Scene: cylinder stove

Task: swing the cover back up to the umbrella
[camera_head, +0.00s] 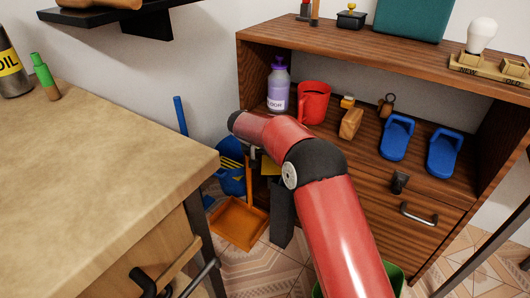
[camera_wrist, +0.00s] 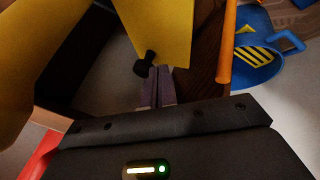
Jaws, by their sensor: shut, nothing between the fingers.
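In the wrist view a yellow panel (camera_wrist: 160,28) with a black knob (camera_wrist: 146,64) at its lower edge stands over a dark box-like opening (camera_wrist: 100,75); it looks like the cover. A small yellow part (camera_head: 272,168) shows in the head view beside my wrist. My gripper (camera_wrist: 158,78) is shut and empty, its fingertips close beside the knob; I cannot tell if they touch. In the head view my arm reaches down between the counter and the wooden cabinet and hides my fingertips. I cannot make out an umbrella in either view.
An orange dustpan (camera_head: 238,222) and a blue item with yellow stripes (camera_head: 232,172) sit left of my gripper. The counter (camera_head: 100,150) is at left.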

